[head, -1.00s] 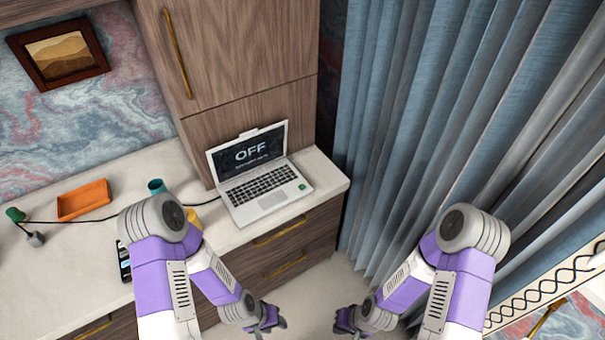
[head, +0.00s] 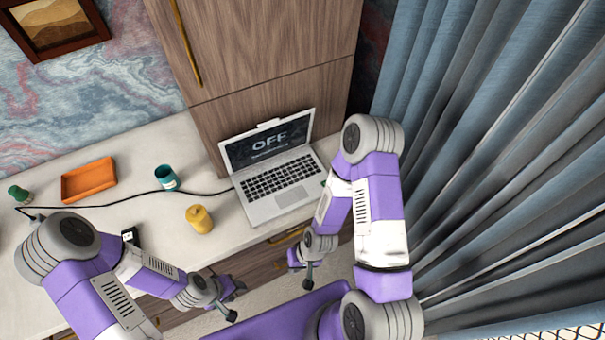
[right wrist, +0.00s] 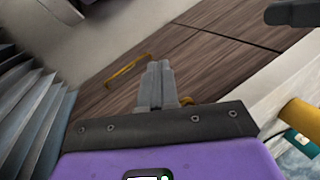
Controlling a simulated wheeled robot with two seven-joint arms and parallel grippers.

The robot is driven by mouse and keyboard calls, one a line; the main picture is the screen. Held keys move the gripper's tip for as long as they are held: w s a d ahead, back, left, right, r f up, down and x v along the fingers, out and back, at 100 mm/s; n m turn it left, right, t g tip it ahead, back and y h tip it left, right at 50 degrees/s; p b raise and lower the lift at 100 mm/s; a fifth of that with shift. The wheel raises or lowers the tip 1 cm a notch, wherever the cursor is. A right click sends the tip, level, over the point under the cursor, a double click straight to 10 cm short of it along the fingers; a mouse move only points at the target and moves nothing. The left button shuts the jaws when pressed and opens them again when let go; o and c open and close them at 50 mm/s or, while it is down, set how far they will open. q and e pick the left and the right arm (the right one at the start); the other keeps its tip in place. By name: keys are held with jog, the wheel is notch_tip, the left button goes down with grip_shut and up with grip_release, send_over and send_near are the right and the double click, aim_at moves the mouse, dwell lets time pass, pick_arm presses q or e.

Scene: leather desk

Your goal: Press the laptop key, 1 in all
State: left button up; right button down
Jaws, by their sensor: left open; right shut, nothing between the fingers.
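The open laptop (head: 279,185) stands on the pale counter, its screen (head: 268,145) showing "OFF" above smaller text. Its black keyboard (head: 277,178) faces up. A small green spot at the right of its palm rest is mostly covered by my right arm. My right gripper (head: 306,281) is in front of the counter, below and apart from the laptop; in the right wrist view its fingers (right wrist: 159,68) are shut with nothing between them. My left gripper (head: 236,302) is open and empty, lower and further left, away from the laptop.
A yellow container (head: 200,219), a teal cup (head: 167,178), an orange tray (head: 89,180) and a green object (head: 19,194) stand left of the laptop. A black cable (head: 120,201) runs along the counter. Curtains (head: 480,150) hang at the right. Drawers lie below the counter.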

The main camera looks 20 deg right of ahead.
jog(key=shift+s+d, duration=0.1)
jog(key=shift+s, duration=0.05)
jog(key=w+d+r+m+t+b, duration=0.1)
jog(key=w+d+r+m+b, duration=0.1)
jog(key=w+d+m, duration=0.3)
jog(key=w+d+r+m+t+b, duration=0.2)
jog(key=w+d+r+m, duration=0.2)
jog(key=w+d+m, duration=0.1)
jog(key=w+d+r+m+t+h+b, duration=0.1)
jog(key=w+d+r+m+b, duration=0.1)
jog(key=w+d+m, duration=0.3)
jog(key=shift+w+d+r+m+t, duration=0.1)
jog(key=shift+w+r+m+t, duration=0.35)
jog(key=shift+w+m, duration=0.4)
jog(key=w+d+r+m+t+b, duration=0.1)
jog(key=w+d+r+m+t, duration=0.2)
jog(key=r, duration=0.4)
jog(key=shift+w+d+r+m+h, duration=0.3)
jog(key=shift+w+d+m, duration=0.45)
jog(key=shift+w+d, duration=0.2)
jog(key=shift+s+f+b, duration=0.1)
jog(key=shift+f+b, duration=0.1)
jog(key=shift+b, duration=0.1)
notch_tip(320, 180, down, 8)
jog(key=b, duration=0.7)
jog(key=shift+r, duration=0.15)
jog(key=shift+f+b, duration=0.4)
jog(key=shift+b, duration=0.2)
